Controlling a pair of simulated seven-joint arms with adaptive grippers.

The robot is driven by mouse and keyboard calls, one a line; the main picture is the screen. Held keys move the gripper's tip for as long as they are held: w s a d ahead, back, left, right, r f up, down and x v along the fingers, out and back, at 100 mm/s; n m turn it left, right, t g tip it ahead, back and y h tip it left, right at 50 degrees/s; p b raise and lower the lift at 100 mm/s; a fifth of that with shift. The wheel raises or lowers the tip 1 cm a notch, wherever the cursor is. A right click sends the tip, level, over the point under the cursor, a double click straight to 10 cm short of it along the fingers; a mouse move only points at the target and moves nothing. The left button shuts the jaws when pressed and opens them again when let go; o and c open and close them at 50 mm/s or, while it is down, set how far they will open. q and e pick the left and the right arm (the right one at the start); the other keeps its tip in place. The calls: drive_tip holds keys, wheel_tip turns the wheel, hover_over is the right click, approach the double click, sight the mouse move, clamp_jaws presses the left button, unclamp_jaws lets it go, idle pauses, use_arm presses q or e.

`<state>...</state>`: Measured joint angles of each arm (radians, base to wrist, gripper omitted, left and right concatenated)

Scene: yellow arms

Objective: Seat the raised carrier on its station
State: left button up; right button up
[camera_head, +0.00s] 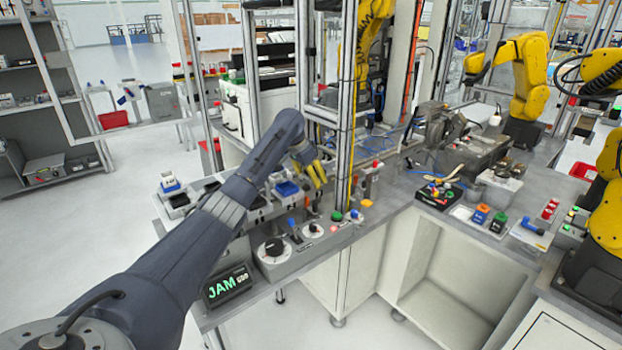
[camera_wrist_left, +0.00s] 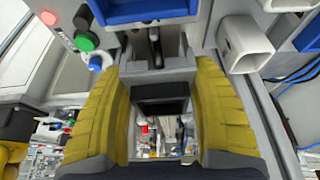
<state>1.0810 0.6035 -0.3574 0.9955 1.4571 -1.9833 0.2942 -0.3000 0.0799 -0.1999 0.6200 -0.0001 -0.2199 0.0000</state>
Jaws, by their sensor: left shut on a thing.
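My left gripper (camera_head: 318,175) has yellow fingers and is above the grey station row on the bench. In the left wrist view, its fingers (camera_wrist_left: 160,105) stand on both sides of a grey carrier (camera_wrist_left: 158,86) with a dark recess, and the gripper is shut on it. In the head view the held carrier is too small and covered to tell apart. A carrier with a blue block (camera_head: 287,188) sits in the row just left of the gripper. Whether the held carrier touches its station cannot be told. My right gripper is not in view.
A control panel with a black knob (camera_head: 274,247), a blue lever (camera_head: 293,227) and coloured buttons is in front of the row. An upright frame post (camera_head: 346,110) is close right of the gripper. Yellow arms (camera_head: 525,80) stand at right.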

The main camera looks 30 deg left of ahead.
use_arm(q)
drive_tip(key=shift+w+f, duration=0.1)
drive_tip(key=shift+f, duration=0.7)
idle(1.2)
drive_tip(key=o, duration=1.5)
drive_tip(key=shift+r, duration=3.5)
